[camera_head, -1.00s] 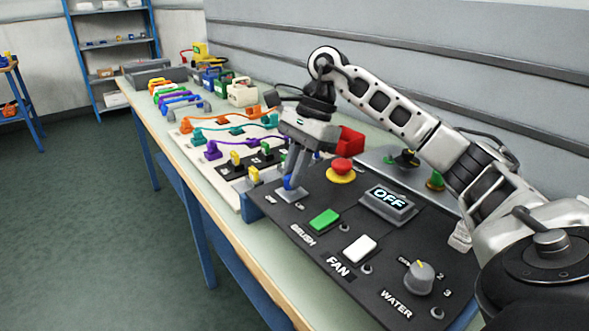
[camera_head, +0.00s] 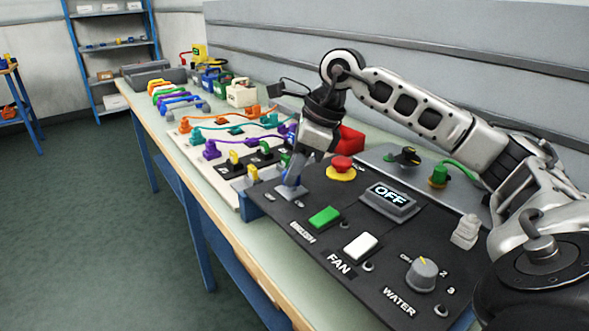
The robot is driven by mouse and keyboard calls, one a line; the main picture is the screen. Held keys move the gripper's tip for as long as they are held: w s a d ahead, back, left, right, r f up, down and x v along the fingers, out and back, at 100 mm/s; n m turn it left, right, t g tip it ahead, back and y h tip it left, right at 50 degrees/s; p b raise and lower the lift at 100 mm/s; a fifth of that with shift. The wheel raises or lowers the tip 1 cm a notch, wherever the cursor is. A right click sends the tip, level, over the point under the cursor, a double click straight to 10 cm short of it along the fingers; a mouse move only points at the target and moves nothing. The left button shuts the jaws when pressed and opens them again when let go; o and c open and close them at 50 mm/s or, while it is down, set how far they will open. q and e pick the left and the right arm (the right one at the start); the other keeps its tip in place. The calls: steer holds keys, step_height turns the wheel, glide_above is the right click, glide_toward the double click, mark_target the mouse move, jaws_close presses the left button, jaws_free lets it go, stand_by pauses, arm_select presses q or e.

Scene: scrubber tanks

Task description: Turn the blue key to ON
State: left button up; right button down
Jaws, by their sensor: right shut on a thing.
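The blue key (camera_head: 291,180) stands in its grey switch plate (camera_head: 289,193) at the far left corner of the black control panel (camera_head: 300,219). My right gripper (camera_head: 292,181) points down and is shut on the blue key, hiding most of it. The display (camera_head: 390,196) on the panel reads OFF. The key's exact angle is hard to make out behind the fingers. My left gripper is not in view.
A red button (camera_head: 342,165) on a yellow base, a green BRUSH switch (camera_head: 324,216), a white FAN switch (camera_head: 361,246) and a grey WATER knob (camera_head: 422,271) are on the panel. A board of coloured plugs (camera_head: 207,179) lies just beyond.

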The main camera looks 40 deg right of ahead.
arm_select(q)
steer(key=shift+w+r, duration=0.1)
arm_select(e)
steer(key=shift+s+m+t+h, duration=0.1)
steer(key=shift+m+t+h, duration=0.45)
steer(key=shift+m, duration=1.35)
steer(key=c, duration=1.4)
jaws_free()
steer(key=shift+g, duration=0.25)
steer(key=shift+c, duration=0.2)
arm_select(q)
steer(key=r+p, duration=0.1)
steer(key=p, duration=0.1)
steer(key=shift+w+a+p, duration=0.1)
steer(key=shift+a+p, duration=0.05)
steer(key=shift+p, duration=0.25)
arm_select(e)
steer(key=v, duration=1.6)
steer(key=shift+a, duration=0.35)
